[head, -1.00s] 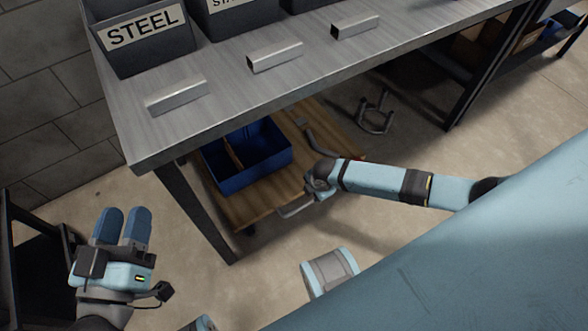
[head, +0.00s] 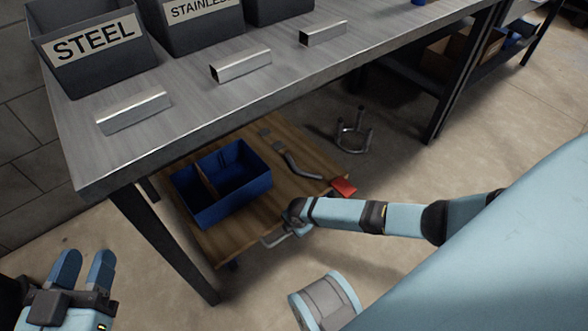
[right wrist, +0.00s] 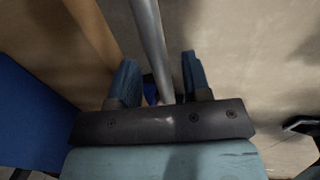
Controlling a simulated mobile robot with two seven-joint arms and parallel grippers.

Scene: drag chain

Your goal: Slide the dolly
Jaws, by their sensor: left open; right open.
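The dolly (head: 262,205) is a low wooden platform on the floor, partly under the metal table. A blue bin (head: 232,203) with a divider stands on it. A grey bar handle (head: 271,240) sits at its front edge. My right gripper (right wrist: 160,80) is at this handle; in the right wrist view its open fingers stand either side of a grey bar (right wrist: 148,40). Contact with the bar is unclear. The head view hides its fingertips. My left gripper (head: 83,268) is open and empty at the lower left, away from the dolly.
The metal table (head: 190,110) overhangs the dolly, with a front leg (head: 170,245) close to its left side. A bent grey bar (head: 298,167) and a red piece (head: 344,187) are at the dolly's right. A metal stand (head: 353,135) is on the floor beyond. Floor in front is mostly bare.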

